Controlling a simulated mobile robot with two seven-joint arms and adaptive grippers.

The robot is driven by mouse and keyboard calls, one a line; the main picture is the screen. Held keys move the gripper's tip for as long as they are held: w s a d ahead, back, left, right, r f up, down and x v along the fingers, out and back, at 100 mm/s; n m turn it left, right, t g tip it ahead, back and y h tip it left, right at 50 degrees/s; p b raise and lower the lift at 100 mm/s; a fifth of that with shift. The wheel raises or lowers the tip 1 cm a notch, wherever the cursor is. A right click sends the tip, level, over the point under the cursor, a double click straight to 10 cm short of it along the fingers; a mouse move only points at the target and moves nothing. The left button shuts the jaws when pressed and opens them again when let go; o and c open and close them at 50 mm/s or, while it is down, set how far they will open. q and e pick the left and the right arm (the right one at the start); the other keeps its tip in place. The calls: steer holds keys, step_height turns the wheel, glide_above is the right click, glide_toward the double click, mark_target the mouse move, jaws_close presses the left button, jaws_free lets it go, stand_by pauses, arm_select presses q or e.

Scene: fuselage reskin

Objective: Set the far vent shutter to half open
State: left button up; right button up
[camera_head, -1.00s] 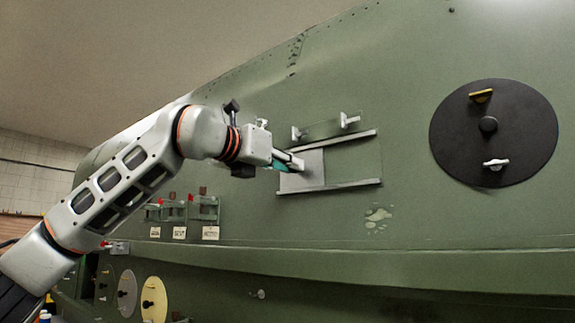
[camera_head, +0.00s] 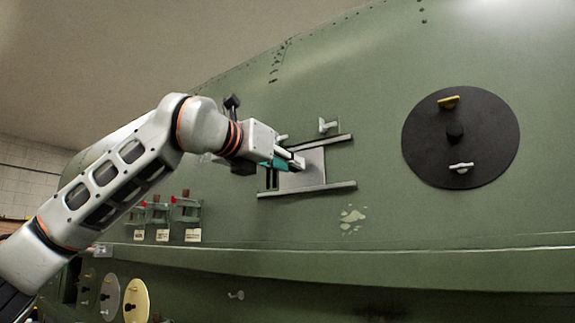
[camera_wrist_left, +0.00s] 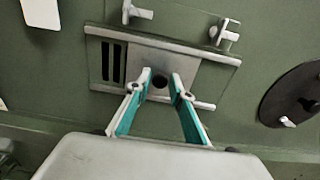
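The vent shutter (camera_head: 312,165) is a grey plate between two slanted rails on the green fuselage wall. In the left wrist view, the shutter (camera_wrist_left: 188,72) sits near the middle of its rails. Dark vent slots (camera_wrist_left: 115,62) show to its left and bare green panel to its right. My left gripper (camera_head: 298,163) is at the plate. My right gripper is not in view.
Two light latches (camera_wrist_left: 138,12) (camera_wrist_left: 228,32) sit above the upper rail. A black round cover (camera_head: 460,138) with a yellow and a white handle is to the right. Several small labelled switch units (camera_head: 187,210) are at lower left.

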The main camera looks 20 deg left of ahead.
arm_select(q)
steer(key=shift+o, duration=0.5)
steer(key=v, duration=1.2)
